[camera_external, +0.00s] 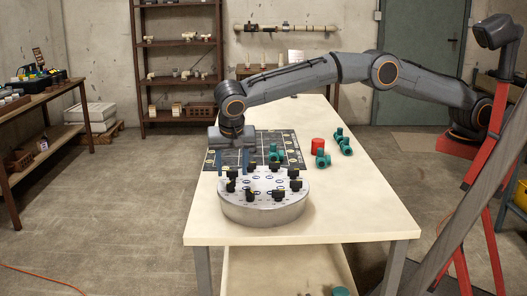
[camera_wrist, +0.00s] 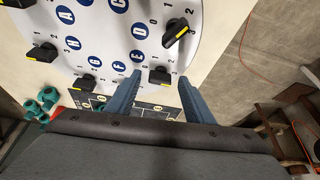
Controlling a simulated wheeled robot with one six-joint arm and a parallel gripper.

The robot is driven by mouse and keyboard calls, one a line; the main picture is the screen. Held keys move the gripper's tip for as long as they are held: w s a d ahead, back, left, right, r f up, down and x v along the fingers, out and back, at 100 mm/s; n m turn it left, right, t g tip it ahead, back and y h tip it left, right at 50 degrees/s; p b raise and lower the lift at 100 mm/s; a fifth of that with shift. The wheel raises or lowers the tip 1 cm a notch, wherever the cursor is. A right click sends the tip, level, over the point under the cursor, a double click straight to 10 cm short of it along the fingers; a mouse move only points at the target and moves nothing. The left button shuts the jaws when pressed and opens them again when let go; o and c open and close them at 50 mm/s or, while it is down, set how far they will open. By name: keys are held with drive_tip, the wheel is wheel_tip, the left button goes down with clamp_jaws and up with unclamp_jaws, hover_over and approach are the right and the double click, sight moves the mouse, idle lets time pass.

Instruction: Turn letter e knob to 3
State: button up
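The round grey-white knob panel (camera_external: 262,209) sits on the table with several black knobs around blue letters. In the wrist view the blue letter E (camera_wrist: 137,57) shows, and the black knob outward of it (camera_wrist: 160,74) has a yellow mark on its lower edge, facing outward. Small numbers are printed around that knob; its exact reading is hard to tell. My gripper (camera_wrist: 161,84) is open, with one blue finger on either side of this knob in the picture. In the external view my gripper (camera_external: 232,166) hangs at the panel's far left edge, pointing down. I see no contact.
A dark marked mat (camera_external: 290,151) lies behind the panel. A neighbouring knob (camera_wrist: 180,32) and another (camera_wrist: 86,84) flank the E knob. The table's front (camera_external: 340,222) is clear.

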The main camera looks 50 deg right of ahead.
drive_tip(key=b+v, duration=0.1)
drive_tip(key=v, duration=0.6)
drive_tip(key=shift+r, duration=0.35)
drive_tip(key=shift+s+a, duration=0.1)
drive_tip(key=c, duration=0.5)
drive_tip(key=w+n+g+y, duration=0.1)
drive_tip(key=n, duration=0.4)
drive_tip(key=w+d+n+g+y+p, duration=0.1)
drive_tip(key=n, duration=0.5)
drive_tip(key=w+d+n+g, duration=0.1)
drive_tip(key=n, duration=0.4)
drive_tip(key=shift+d+r+n+y, duration=0.25)
drive_tip(key=shift+n+y, duration=0.15)
drive_tip(key=shift+f+p, duration=1.1)
drive_tip(key=shift+f, duration=2.8)
clamp_jaws()
